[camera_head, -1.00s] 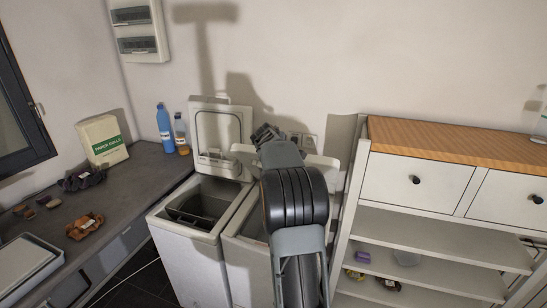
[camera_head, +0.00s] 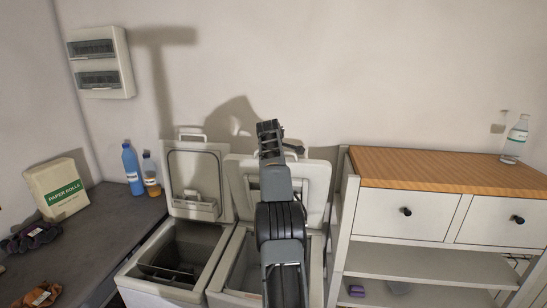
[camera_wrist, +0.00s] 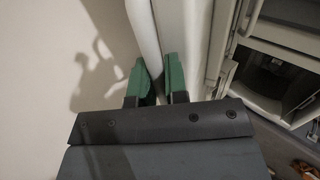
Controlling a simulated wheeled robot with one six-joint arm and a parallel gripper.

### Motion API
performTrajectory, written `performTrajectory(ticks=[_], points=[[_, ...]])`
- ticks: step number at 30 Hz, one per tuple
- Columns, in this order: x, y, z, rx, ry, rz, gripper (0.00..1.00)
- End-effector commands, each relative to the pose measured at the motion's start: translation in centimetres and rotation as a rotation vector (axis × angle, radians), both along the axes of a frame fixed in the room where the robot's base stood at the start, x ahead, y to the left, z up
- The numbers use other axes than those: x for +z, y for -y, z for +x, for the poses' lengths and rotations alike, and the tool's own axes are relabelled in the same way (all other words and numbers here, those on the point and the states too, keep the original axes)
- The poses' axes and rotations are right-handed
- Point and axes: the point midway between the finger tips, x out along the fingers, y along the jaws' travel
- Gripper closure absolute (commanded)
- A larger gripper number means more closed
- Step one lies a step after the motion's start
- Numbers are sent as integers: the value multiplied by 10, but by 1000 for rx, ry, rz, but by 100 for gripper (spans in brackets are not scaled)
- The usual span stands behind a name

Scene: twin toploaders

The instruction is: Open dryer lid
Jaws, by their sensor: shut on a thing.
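Two white toploaders stand side by side. The right one, which I take as the dryer (camera_head: 219,281), has its lid (camera_head: 317,187) raised steeply, its inner face toward me. My arm covers the middle of that lid and part of the opening. My gripper (camera_wrist: 159,82) shows in the wrist view with green fingertips on either side of a pale bar at the lid's edge (camera_wrist: 146,35), shut on it. In the head view the fingertips are hidden behind my wrist. The left toploader's lid (camera_head: 194,178) also stands open, over a dark tub (camera_head: 180,258).
A wall is close behind both lids. A shelf unit with a wooden top (camera_head: 430,168) stands close on the right.

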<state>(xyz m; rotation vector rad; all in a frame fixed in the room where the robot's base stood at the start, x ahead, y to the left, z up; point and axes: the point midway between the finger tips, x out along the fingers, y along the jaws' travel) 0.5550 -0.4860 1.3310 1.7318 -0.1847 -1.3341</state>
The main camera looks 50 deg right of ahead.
Motion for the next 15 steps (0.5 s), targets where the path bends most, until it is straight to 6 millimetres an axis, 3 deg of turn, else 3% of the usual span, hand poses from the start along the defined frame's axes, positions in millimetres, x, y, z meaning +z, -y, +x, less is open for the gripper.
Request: performTrajectory(ticks=[15], points=[[3, 10, -5, -4, 2, -1, 100]])
